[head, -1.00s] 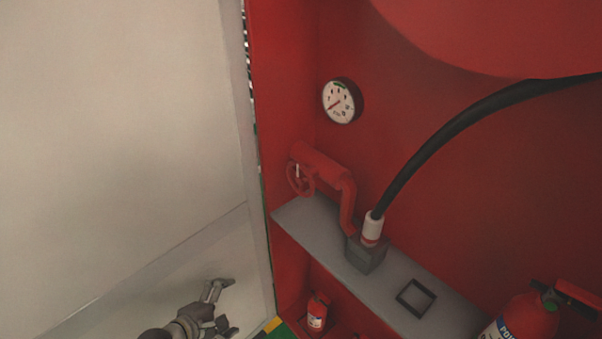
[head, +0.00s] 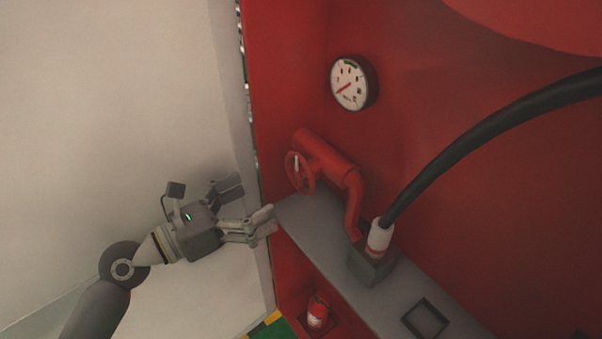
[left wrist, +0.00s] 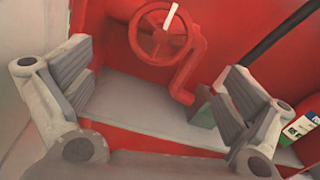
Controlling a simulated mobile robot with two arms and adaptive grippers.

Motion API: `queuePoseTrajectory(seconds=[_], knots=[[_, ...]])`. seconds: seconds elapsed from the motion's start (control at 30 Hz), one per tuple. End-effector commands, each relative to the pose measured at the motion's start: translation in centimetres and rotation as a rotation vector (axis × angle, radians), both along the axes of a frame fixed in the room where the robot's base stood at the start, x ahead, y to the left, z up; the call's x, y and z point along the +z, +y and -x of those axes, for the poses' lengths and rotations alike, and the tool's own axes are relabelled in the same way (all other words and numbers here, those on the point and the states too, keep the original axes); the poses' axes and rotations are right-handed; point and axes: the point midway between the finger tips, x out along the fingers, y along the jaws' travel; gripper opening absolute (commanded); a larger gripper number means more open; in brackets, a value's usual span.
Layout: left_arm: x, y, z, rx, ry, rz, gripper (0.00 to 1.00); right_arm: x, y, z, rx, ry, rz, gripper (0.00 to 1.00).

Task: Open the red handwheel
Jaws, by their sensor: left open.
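The red handwheel (head: 299,172) sits on the left end of a red pipe (head: 330,160) inside the red cabinet. It has a small white mark on its rim. My left gripper (head: 256,203) is open and empty, to the left of and a little below the wheel, apart from it. In the left wrist view the handwheel (left wrist: 162,33) is ahead, above the gap between the spread fingers of the left gripper (left wrist: 158,95). My right gripper is in neither view.
A grey shelf (head: 318,235) runs under the pipe. A black hose (head: 455,155) rises from a grey block (head: 371,266). A gauge (head: 352,83) is on the back wall. A small extinguisher (head: 317,313) stands below. The pale cabinet door or wall (head: 110,90) is at left.

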Motion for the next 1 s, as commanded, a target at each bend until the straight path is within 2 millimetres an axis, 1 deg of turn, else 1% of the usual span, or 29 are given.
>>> queuePoseTrajectory(seconds=[0.17,0.4,0.53,0.7,0.97,1.0], knots=[[0.3,-2.1,-1.5,-0.001,-0.002,0.003,1.00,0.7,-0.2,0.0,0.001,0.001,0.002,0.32],[0.2,-5.8,-4.3,0.000,-0.001,0.000,1.00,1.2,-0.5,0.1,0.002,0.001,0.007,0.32],[0.1,-7.3,-5.3,0.001,-0.001,0.000,1.00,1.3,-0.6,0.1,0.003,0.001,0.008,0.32],[0.0,-8.3,-6.0,0.001,0.000,-0.003,1.00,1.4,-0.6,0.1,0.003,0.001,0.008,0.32],[-0.1,-8.4,-6.1,0.002,0.000,-0.003,1.00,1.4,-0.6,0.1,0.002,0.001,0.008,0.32],[-0.1,-8.4,-6.1,0.002,0.000,-0.003,0.99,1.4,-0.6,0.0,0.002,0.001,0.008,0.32]])
